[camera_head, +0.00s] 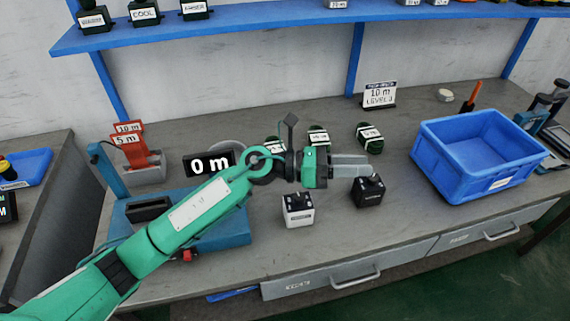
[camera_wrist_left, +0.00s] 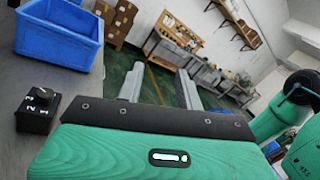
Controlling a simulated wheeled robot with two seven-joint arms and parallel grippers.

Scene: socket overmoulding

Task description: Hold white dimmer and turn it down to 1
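The white dimmer (camera_head: 298,210), a small white block with a dark top, stands on the grey table in the head view, below and slightly left of my left gripper. My left gripper (camera_head: 362,167) reaches to the right above the table, its fingers level with the space above the black dimmer (camera_head: 369,190). In the left wrist view the two fingers (camera_wrist_left: 160,87) stand apart with nothing between them. The black dimmer also shows there (camera_wrist_left: 38,108), with a knob and numbers on top. The white dimmer is not visible in that view. My right gripper is not in view.
A blue crate (camera_head: 448,168) stands on the right. Several dark green coils (camera_head: 368,136) lie behind the gripper, near a sign (camera_head: 379,94) reading 10 m. A blue machine with a "0 m" display (camera_head: 209,163) is at left, partly behind my arm. The front table strip is clear.

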